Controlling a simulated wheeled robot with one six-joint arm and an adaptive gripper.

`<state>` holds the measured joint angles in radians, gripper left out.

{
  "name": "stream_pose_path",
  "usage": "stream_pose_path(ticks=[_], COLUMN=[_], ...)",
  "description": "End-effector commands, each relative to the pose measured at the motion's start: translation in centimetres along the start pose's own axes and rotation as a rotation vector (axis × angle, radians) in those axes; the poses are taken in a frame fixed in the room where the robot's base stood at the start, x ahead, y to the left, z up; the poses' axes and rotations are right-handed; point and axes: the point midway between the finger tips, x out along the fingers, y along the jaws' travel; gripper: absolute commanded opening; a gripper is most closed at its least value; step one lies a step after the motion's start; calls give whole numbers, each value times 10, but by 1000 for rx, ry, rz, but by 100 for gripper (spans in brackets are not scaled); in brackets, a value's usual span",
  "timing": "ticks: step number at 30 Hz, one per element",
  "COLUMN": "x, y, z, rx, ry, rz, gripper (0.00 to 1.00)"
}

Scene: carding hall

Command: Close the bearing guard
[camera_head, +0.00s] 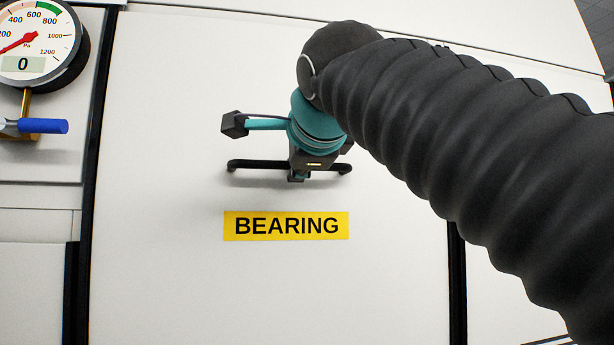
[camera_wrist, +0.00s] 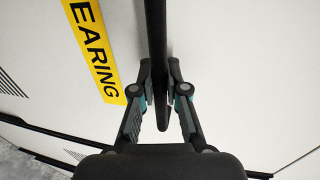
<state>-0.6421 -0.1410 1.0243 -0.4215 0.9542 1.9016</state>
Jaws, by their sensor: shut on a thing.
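The bearing guard (camera_head: 180,270) is a wide white panel with a yellow BEARING label (camera_head: 286,226). A black bar handle (camera_head: 250,164) runs level across it above the label. My gripper (camera_head: 298,176) is at the middle of this handle, partly hidden by my own wrist. In the wrist view, the two fingers of my gripper (camera_wrist: 160,92) are on either side of the black handle (camera_wrist: 157,35), shut on it. The label (camera_wrist: 95,45) shows to the left there. I cannot tell from these views how far the guard stands open.
A round pressure gauge (camera_head: 38,45) reading 0 is at the upper left, with a blue-handled valve (camera_head: 42,126) below it. Dark vertical gaps (camera_head: 84,220) edge the panel on the left and right. My dark sleeved arm covers the right side.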

Motion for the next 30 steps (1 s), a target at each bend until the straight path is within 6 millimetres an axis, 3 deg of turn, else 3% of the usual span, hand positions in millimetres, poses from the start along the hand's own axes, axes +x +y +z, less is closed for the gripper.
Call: stream_pose_path(ticks=[11,12,15,25,30], x=[-3,-4,-4,-4,-20], y=[-8,-9,-8,-5,-5], z=[-3,-3,-3,-2,-2], rx=[2,2,2,1,0], ry=[2,2,2,2,1], rz=[-18,-19,-18,-10,-11], gripper=[0,18,39,39,39])
